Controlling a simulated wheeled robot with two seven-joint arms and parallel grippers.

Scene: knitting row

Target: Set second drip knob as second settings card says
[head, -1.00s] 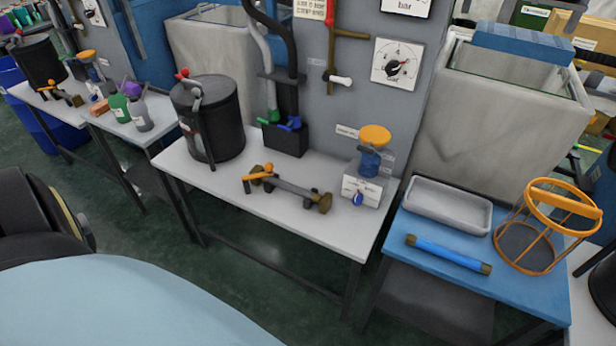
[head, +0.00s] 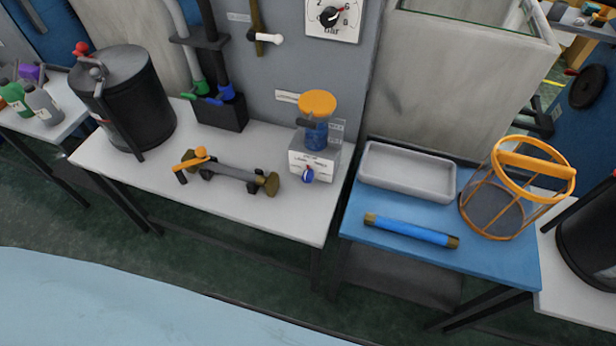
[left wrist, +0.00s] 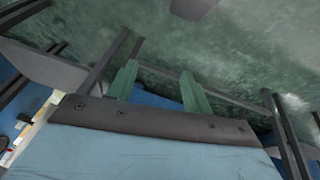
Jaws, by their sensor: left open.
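A drip unit with an orange cap (head: 317,103), a blue clear reservoir and a white box base (head: 314,160) stands at the right end of the white table. A small blue knob (head: 307,175) sits on the front of that base; its exact setting is too small to read. A small card (head: 337,130) stands behind the unit, its writing not legible. My left gripper (left wrist: 158,82) shows in the left wrist view with its two green fingers apart and nothing between them, over the floor. It is outside the head view. My right gripper is in neither view.
The white table (head: 240,210) also holds a black drum (head: 125,100) and an orange-handled tool (head: 225,173). A blue table (head: 390,255) at right holds a grey tray (head: 407,172), a blue tube (head: 410,231) and an orange wire basket (head: 515,190). A dial (head: 332,17) hangs above.

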